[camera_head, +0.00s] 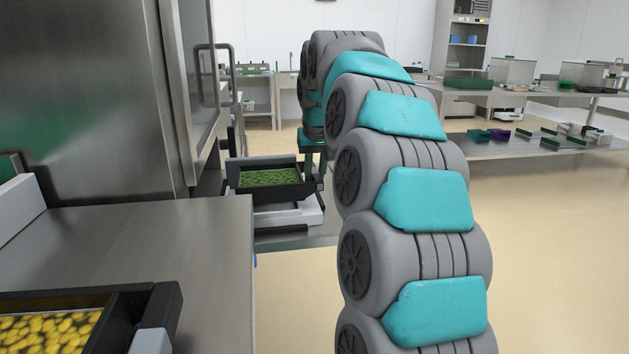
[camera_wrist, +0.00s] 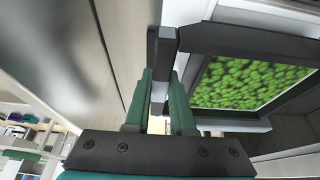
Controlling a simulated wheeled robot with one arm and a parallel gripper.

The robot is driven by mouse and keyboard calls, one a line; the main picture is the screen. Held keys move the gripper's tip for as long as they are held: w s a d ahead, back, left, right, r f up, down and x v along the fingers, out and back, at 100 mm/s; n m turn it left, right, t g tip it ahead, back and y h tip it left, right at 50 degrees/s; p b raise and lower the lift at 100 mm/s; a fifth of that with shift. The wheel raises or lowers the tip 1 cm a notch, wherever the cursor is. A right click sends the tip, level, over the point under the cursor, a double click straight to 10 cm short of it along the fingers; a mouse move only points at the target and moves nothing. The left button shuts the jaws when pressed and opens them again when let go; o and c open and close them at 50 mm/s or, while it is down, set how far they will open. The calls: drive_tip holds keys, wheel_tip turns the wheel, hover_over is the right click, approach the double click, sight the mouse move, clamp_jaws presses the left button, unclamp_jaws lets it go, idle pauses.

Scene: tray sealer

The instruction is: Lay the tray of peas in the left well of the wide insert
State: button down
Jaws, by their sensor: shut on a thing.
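The tray of peas (camera_head: 270,177) is beyond the near steel counter, level inside a black frame (camera_head: 247,192) on a light grey base. In the wrist view the peas (camera_wrist: 245,82) lie to the right of my fingers, inside the same black frame (camera_wrist: 235,39). My gripper (camera_head: 314,168) is at the frame's right side in the head view, partly hidden by my arm. In the wrist view my gripper's green fingers (camera_wrist: 164,92) are shut on a dark handle bar (camera_wrist: 152,55) beside the frame. I cannot tell which well the peas are in.
A black-framed tray of yellow food (camera_head: 48,335) is at the lower left. A steel cabinet (camera_head: 95,100) stands at the left, above the steel counter (camera_head: 150,235). A table with several small items (camera_head: 550,143) is at the right. The floor (camera_head: 560,260) there is clear.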

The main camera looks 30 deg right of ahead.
drive_tip(key=shift+f, duration=0.65)
drive_tip(key=shift+f, duration=0.15)
drive_tip(key=c, duration=0.8)
unclamp_jaws()
drive_tip(key=shift+o, duration=0.2)
drive_tip(key=v, duration=1.2)
